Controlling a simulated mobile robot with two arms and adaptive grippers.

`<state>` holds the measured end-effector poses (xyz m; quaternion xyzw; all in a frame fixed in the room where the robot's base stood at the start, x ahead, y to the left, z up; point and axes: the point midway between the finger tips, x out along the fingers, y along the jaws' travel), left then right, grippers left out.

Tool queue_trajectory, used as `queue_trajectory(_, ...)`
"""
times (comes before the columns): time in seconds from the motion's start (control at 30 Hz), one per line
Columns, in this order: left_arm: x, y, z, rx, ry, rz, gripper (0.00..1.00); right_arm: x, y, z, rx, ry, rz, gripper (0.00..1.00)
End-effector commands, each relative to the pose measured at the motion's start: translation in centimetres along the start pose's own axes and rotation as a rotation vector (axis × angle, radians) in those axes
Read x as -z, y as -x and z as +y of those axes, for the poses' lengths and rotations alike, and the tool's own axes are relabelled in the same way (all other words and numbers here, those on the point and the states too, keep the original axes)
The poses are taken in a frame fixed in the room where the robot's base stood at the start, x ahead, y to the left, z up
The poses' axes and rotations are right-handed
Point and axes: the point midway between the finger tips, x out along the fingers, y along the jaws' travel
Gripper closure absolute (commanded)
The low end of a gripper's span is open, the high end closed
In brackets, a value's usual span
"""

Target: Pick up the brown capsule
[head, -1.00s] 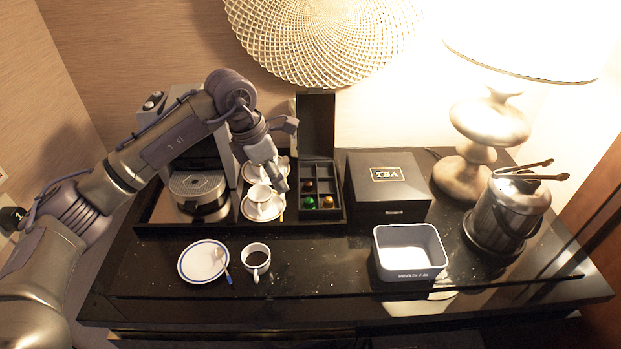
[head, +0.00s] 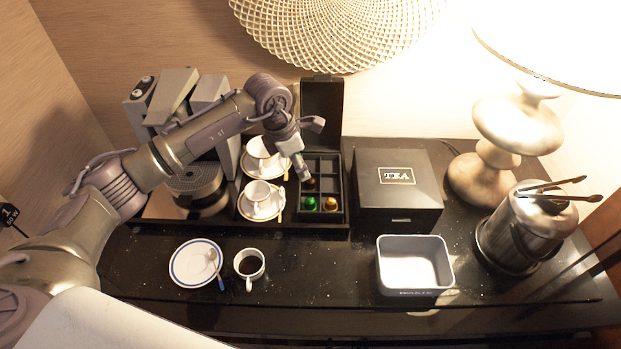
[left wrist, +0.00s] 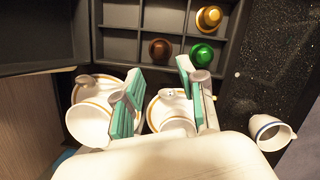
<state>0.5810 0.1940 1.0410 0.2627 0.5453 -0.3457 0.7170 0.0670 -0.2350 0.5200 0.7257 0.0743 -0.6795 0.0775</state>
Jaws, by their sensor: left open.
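The brown capsule (head: 310,184) sits in a compartment of the black divided box (head: 335,216), partly covered by my left gripper in the head view. In the left wrist view the brown capsule (left wrist: 160,48) shows clearly, beside a green capsule (left wrist: 201,55) and near an orange-gold one (left wrist: 209,18). My left gripper (head: 303,172) is over the left side of the box, close to the brown capsule. In the left wrist view its teal-padded fingers (left wrist: 160,92) are spread with nothing between them, with cups and saucers beyond them. My right gripper is not in view.
White cups on saucers (head: 258,193) stand left of the box, beside the coffee machine (head: 195,180). A black TEA box (head: 398,213) stands to its right. A coffee cup (head: 249,264), a saucer (head: 180,278) and a grey bin (head: 415,293) are in front.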

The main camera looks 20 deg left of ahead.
Motion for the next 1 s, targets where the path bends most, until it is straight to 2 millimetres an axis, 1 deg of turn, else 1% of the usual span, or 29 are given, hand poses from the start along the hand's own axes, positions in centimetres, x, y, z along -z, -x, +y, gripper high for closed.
queue_trajectory(0.17,-0.2,-1.0,-0.1,0.001,0.0,0.001,0.59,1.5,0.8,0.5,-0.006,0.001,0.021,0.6)
queue_trajectory(0.23,-0.5,-1.7,-0.3,0.004,0.0,0.002,0.59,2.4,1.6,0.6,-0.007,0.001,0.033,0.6)
queue_trajectory(0.33,-0.9,-3.2,-0.5,0.005,0.002,0.002,0.59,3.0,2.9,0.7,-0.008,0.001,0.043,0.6)
queue_trajectory(0.4,-0.9,-4.4,-0.4,0.003,0.002,0.001,0.59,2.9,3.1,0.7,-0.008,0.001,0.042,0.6)
queue_trajectory(0.5,-0.8,-5.5,-0.3,0.001,0.002,0.001,0.59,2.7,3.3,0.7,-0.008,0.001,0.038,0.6)
queue_trajectory(0.6,-0.7,-6.0,-0.4,0.0,0.0,0.002,0.59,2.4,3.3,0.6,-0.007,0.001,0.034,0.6)
queue_trajectory(0.77,-0.5,-6.2,-0.4,0.0,0.0,0.006,0.59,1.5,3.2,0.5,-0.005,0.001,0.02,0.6)
queue_trajectory(0.8,-0.5,-6.2,-0.3,0.0,0.0,0.007,0.56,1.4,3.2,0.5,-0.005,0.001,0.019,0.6)
queue_trajectory(0.87,-0.5,-6.2,-0.3,0.0,0.001,0.008,0.61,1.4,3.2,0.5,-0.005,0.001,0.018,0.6)
queue_trajectory(0.9,-0.4,-6.2,-0.3,0.0,0.001,0.008,0.68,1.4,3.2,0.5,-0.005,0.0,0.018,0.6)
queue_trajectory(1.0,-0.5,-6.2,-0.3,0.0,0.001,0.008,0.74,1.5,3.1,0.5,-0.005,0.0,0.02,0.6)
